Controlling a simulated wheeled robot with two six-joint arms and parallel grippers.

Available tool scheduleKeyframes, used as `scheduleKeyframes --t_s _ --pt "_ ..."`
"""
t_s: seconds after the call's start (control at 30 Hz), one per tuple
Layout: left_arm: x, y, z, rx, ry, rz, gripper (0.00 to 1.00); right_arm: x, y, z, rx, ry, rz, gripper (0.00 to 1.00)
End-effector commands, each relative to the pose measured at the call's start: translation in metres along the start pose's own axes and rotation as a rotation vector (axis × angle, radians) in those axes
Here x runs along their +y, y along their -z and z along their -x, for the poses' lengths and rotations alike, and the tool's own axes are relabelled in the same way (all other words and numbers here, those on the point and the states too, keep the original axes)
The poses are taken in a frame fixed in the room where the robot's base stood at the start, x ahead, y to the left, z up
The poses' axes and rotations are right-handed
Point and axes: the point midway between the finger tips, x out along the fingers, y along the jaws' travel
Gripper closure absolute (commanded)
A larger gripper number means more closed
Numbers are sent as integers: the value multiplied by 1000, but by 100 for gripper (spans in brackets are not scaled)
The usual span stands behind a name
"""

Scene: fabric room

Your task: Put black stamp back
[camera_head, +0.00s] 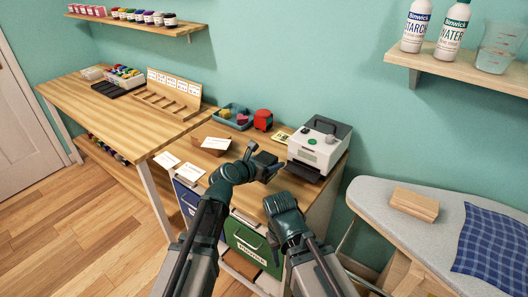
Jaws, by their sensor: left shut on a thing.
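My left gripper (258,164) is over the wooden cabinet's top, in front of the grey and white machine. It is shut on a small dark thing, which looks like the black stamp (266,158); the dark fingers hide most of it. My right arm reaches in from the bottom, and its hand (284,208) is in front of the cabinet, right of the left arm. Its fingertips are hidden from this view. A wooden rack (176,99) with a card of printed squares stands at the back of the long table.
The grey and white machine (319,142) stands at the right of the cabinet top. A blue basket (234,118), a red object (263,120) and white cards (167,160) lie nearby. An ironing board (372,197) is at the right. The long table's front half (120,118) is clear.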

Motion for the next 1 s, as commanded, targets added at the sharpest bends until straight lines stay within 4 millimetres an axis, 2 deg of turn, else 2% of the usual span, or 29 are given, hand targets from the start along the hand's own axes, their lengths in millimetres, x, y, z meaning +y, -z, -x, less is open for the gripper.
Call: scheduleKeyframes --t_s 0.03,0.3,0.5,0.77,0.9,1.0 --pt "9 -2 -11 0 -1 1 80 0 0 -2 0 0 0 50" --pt "54 -16 -60 0 -1 1 80 -1 1 -8 0 0 0 50" --pt "83 -24 -91 0 -1 2 80 -1 1 -12 0 0 0 50" --pt "88 -26 -96 0 0 1 80 -1 1 -12 0 0 0 50" --pt "98 -29 -107 0 0 1 80 -1 1 -14 0 0 0 50" --pt "96 -11 -111 0 0 1 80 -3 2 -32 0 0 0 50"
